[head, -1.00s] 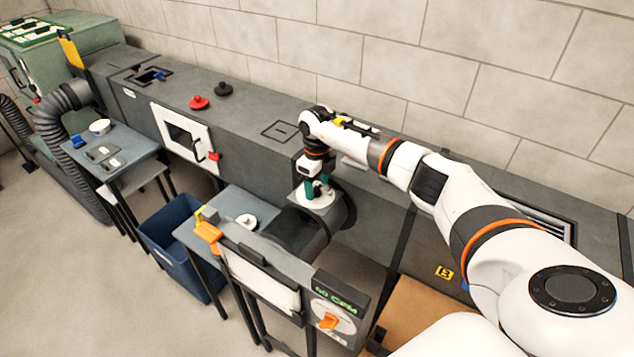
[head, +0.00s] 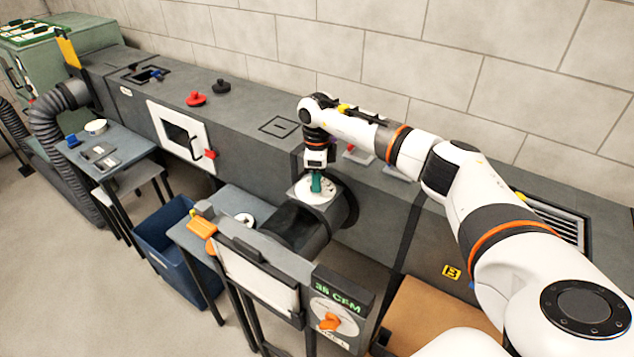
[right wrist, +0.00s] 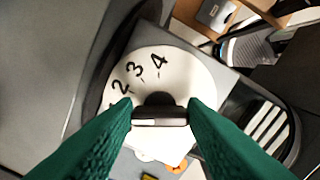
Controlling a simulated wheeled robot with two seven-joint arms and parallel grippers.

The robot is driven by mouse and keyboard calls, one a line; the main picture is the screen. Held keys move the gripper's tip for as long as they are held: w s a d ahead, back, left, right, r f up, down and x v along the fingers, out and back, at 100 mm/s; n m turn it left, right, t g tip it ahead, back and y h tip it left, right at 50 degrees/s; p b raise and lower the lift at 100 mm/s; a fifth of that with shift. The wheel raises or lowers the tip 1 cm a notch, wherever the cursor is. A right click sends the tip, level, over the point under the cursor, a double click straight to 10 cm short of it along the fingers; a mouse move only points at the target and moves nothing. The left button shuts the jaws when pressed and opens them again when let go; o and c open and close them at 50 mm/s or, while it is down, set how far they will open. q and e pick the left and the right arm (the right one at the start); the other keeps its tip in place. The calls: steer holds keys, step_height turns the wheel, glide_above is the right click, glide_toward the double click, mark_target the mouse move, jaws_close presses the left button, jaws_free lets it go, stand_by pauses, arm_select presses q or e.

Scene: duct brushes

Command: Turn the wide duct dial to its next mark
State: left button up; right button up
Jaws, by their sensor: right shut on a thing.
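The wide duct dial is a round white plate (head: 326,192) on the end of the short wide duct branch, in the middle of the head view. In the right wrist view its white face (right wrist: 190,70) shows black numbers 2, 3 and 4. A dark knob with a pale bar (right wrist: 160,122) stands at its centre. My right gripper (head: 316,183), with green fingers, reaches down onto the dial from above. Its fingers are shut on the knob, one on each side. The lower part of the dial face is partly hidden by the fingers. My left gripper is not in view.
A panel with a green readout (head: 337,298), seemingly 35 CFM, and an orange knob (head: 330,321) stands in front. A blue bin (head: 150,250) is on the floor at left. Red (head: 195,98) and black (head: 221,86) knobs sit on the long duct.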

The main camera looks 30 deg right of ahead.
steer(key=o, duration=1)
steer(key=shift+r, duration=0.15)
step_height(320, 180, up, 12)
steer(key=b, duration=0.3)
steer(key=shift+f, duration=0.2)
